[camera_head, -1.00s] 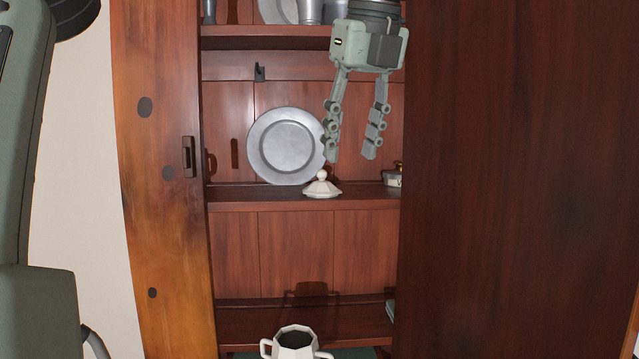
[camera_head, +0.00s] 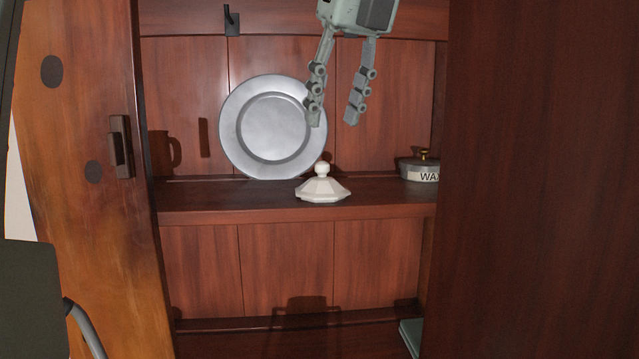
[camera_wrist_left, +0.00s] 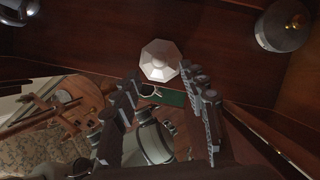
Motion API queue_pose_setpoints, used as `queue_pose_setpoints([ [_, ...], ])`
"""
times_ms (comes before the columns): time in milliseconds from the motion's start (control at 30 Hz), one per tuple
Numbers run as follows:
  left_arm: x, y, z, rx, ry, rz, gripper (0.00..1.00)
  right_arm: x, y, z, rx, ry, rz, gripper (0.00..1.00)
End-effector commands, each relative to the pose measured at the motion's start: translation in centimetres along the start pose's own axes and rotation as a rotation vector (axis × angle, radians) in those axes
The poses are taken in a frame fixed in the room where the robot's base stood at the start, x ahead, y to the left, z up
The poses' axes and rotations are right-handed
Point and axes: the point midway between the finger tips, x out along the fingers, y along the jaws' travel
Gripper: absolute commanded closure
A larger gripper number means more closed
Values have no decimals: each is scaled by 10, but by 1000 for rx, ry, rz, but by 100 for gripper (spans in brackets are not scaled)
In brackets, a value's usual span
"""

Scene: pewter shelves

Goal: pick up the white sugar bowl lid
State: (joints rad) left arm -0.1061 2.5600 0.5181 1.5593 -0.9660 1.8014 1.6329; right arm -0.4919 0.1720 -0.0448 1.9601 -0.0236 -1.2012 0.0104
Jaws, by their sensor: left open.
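The white sugar bowl lid (camera_head: 322,187) is faceted, with a round knob on top. It sits upright near the front edge of the middle shelf (camera_head: 230,204). My left gripper (camera_head: 333,122) is open and empty, above the lid and apart from it, with its fingers pointing down. In the left wrist view the lid (camera_wrist_left: 160,61) shows from above, just beyond the open fingertips (camera_wrist_left: 158,75). My right gripper is not in view.
A pewter plate (camera_head: 272,127) leans on the cupboard's back wall, left of the lid. A tin marked WAX (camera_head: 420,173) stands at the shelf's right end. A large dark wooden panel (camera_head: 540,180) closes off the right side.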

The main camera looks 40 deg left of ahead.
Motion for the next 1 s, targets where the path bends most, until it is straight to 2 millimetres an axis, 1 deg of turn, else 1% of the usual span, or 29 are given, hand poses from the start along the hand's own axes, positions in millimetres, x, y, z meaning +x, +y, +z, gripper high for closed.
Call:
queue_pose_setpoints([
  [167,14,0,-1,0,-1,1,57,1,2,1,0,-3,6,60],
  [367,37,2,-3,2,0,1,57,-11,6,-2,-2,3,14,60],
  [467,52,4,-6,3,4,1,57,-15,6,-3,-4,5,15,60],
  [600,71,4,-7,1,3,1,57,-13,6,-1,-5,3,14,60],
  [733,78,4,-6,-1,1,-1,57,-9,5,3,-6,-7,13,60],
  [933,78,4,-6,-1,0,-1,57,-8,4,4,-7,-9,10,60],
  [1000,78,4,-6,-1,0,-1,66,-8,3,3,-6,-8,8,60],
])
